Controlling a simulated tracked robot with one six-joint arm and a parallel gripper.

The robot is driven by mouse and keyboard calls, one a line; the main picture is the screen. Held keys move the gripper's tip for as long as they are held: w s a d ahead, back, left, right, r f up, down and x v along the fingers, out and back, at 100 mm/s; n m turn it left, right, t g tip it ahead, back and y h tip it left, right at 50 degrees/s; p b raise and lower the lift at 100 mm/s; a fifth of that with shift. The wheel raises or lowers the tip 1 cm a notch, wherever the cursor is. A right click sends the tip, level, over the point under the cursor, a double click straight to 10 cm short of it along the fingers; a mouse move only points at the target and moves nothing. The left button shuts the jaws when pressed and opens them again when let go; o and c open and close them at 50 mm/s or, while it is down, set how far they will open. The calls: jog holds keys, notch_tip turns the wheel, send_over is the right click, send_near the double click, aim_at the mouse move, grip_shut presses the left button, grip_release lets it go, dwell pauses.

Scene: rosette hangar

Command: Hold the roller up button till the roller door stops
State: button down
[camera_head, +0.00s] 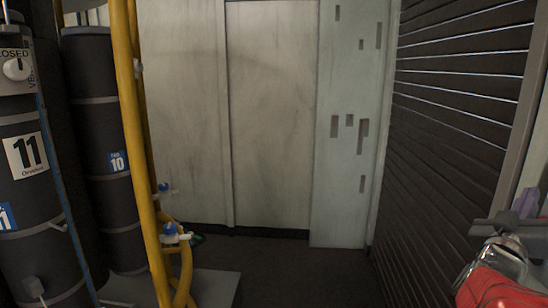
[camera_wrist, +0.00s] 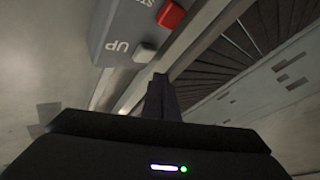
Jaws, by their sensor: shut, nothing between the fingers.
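In the wrist view a grey control box (camera_wrist: 122,32) fills the top left. It carries a pale button (camera_wrist: 145,53) beside the letters UP and a red button (camera_wrist: 171,14) beside partly cut-off lettering. My gripper (camera_wrist: 160,82) is shut and empty, its fingertips just below and right of the pale button in the picture. I cannot tell whether they touch it. The dark slatted roller door (camera_head: 455,120) stands along the right side of the head view and also shows in the wrist view (camera_wrist: 228,62). Its bottom edge is not clearly visible.
Dark cylinders (camera_head: 98,130) and a yellow pipe (camera_head: 131,120) with blue-handled valves stand at the left. Pale wall panels (camera_head: 270,110) close off the back. Dark floor (camera_head: 300,270) lies open in the middle. A red object (camera_head: 500,290) is at the lower right.

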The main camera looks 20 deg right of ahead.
jog(key=shift+s+d, duration=0.45)
jog(key=shift+d, duration=0.4)
jog(key=shift+d, duration=0.2)
dwell(1.4)
jog(key=shift+s+d, duration=0.15)
jog(key=shift+d, duration=0.05)
